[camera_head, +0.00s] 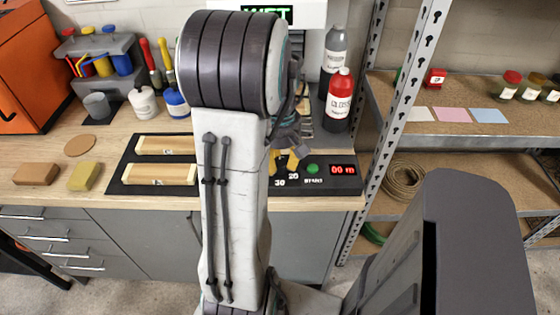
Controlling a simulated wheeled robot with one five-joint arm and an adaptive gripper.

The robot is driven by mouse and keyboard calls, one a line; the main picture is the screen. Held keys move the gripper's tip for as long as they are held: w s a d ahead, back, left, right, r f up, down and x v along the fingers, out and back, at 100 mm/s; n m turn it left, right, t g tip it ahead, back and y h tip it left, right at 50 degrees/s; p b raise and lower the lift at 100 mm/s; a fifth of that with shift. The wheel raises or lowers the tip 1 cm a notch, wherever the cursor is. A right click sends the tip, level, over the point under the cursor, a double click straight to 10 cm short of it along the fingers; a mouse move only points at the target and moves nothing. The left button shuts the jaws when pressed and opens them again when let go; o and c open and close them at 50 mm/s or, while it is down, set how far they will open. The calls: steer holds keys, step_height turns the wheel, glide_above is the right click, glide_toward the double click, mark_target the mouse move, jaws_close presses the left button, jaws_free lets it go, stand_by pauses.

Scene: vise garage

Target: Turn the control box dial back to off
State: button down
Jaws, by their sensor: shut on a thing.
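The black control box (320,186) sits at the bench's front edge, just right of my arm. It has a round green button (313,169) and a lit red display (343,169) that seems to read 00. White numbers 20 and 30 show on its top beside my gripper. My gripper (284,162), with yellow fingertips, comes down on the left part of the box and is shut on the dial there. The dial is hidden by the fingers and my arm, so its pointer cannot be read.
A black tray (126,179) with wooden blocks lies left of my arm. Grey and red bottles (339,98) stand behind the box. A metal shelf post (384,150) rises close to its right. A sponge (84,176) and brown block (37,174) lie far left.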

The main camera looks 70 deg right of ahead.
mark_target(280, 162)
steer(key=shift+a+f, duration=0.1)
steer(key=shift+f, duration=0.05)
steer(key=c, duration=0.8)
jaws_free()
step_height(280, 162, up, 12)
stand_by(1.0)
